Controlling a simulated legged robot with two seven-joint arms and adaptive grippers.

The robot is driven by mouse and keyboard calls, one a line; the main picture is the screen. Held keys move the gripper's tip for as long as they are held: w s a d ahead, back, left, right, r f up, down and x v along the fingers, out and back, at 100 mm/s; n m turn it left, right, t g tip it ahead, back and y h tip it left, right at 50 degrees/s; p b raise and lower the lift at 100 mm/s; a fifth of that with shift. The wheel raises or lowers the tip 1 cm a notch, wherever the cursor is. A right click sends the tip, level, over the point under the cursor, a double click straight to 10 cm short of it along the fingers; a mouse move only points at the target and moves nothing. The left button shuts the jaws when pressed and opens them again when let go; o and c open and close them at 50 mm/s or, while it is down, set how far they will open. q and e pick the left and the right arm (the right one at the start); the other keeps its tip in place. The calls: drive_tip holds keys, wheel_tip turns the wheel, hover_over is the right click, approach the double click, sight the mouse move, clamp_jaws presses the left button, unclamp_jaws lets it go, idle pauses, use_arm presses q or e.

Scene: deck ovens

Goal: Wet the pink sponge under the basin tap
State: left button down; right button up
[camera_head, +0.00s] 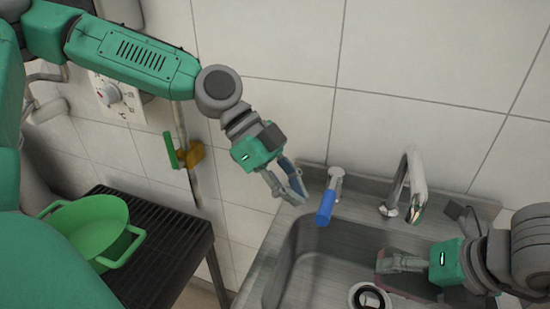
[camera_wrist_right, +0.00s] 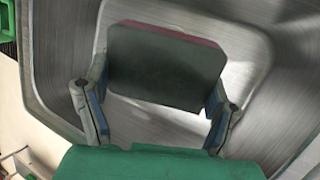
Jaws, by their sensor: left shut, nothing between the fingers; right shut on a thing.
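The pink sponge (camera_wrist_right: 165,62) is held between the fingers of my right gripper (camera_wrist_right: 157,112). In the right wrist view its broad face is dark grey-green, with a pink edge at the top. In the head view my right gripper (camera_head: 392,262) is low over the basin (camera_head: 305,262), partly covering the sponge. The tap spout (camera_head: 416,180) rises behind the basin, behind the gripper in the picture. No water stream is visible. A blue-handled lever (camera_head: 325,207) stands left of the spout. My left gripper (camera_head: 291,193) is shut and empty, just left of the lever, with a small apparent gap.
A round drain (camera_head: 370,297) lies in the basin floor. A green pot (camera_head: 95,228) stands on a dark slatted rack (camera_head: 165,262) at left. A yellow valve with a green handle (camera_head: 180,154) is on a wall pipe. Tiled wall closes off the back.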

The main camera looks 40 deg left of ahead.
drive_tip(key=shift+a, duration=0.15)
use_arm(q)
drive_tip(key=s+v, duration=0.1)
drive_tip(key=v, duration=1)
drive_tip(key=shift+s+a+f, duration=0.2)
drive_tip(key=shift+a, duration=0.1)
